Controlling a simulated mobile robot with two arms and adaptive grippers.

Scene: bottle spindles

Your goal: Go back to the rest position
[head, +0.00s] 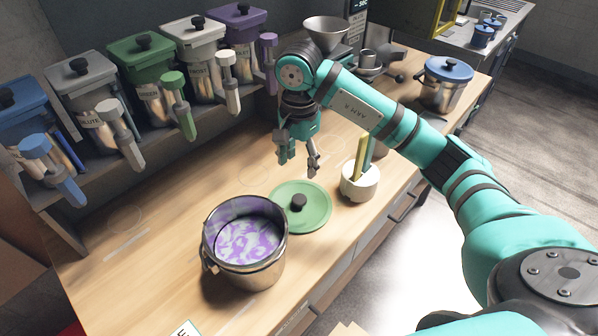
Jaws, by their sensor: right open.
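My right gripper (300,168) is open and empty, pointing down above the wooden counter, behind the green lid. My right arm (380,115) reaches in from the right side of the head view. Below and in front of it, an open metal pot (243,268) stands on the counter with swirled purple and white contents. The green lid (312,215) with a black knob lies flat beside the pot. My left gripper is not in view.
Several lidded canisters (150,75) with hanging scoops line the shelf at left and back. A white holder (360,184) with upright sticks stands right of the green lid. A blue-lidded pot (446,85) and a metal funnel (327,32) are farther back. The counter's left-middle is clear.

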